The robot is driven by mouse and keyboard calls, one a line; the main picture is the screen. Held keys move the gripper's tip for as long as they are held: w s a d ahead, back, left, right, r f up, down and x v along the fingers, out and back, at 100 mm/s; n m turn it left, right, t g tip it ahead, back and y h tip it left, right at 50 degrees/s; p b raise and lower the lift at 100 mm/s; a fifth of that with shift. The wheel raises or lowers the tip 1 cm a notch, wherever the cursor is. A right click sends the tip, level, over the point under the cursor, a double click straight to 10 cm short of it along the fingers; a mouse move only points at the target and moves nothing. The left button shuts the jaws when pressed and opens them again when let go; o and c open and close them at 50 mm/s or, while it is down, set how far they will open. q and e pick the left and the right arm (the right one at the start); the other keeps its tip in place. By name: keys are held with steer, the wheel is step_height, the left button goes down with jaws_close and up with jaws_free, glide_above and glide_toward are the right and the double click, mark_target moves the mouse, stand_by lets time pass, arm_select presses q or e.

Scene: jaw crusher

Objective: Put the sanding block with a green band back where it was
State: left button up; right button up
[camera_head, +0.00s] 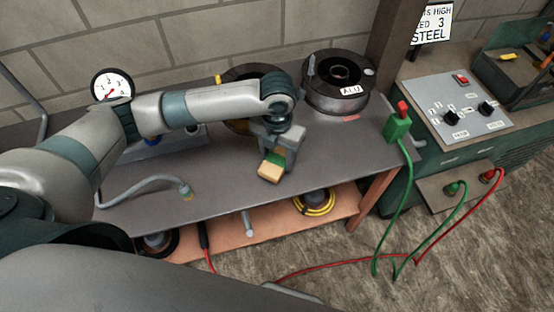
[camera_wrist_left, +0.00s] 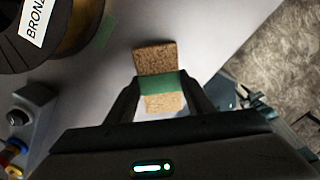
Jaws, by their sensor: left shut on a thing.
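The sanding block (camera_head: 270,171) is tan with a green band around its middle. It is between the fingers of my left gripper (camera_head: 279,157), which is shut on it over the grey bench top (camera_head: 235,193). In the left wrist view the block (camera_wrist_left: 156,59) shows its cork-like face, with a dark finger of the gripper (camera_wrist_left: 157,88) on each side of the green band. I cannot tell whether the block touches the bench top. My right gripper is not in view.
A spool marked ALU (camera_head: 337,98) stands at the back right. A spool marked BRONZ (camera_wrist_left: 12,50) is partly hidden behind my left arm. A gauge (camera_head: 112,86) and a grey hose (camera_head: 140,186) are at the left. A green clamp (camera_head: 397,128) is at the right edge.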

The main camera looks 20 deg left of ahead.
arm_select(q)
step_height(320, 180, down, 2)
steer(key=shift+f, duration=0.25)
steer(key=shift+f, duration=0.1)
steer(key=o, duration=1)
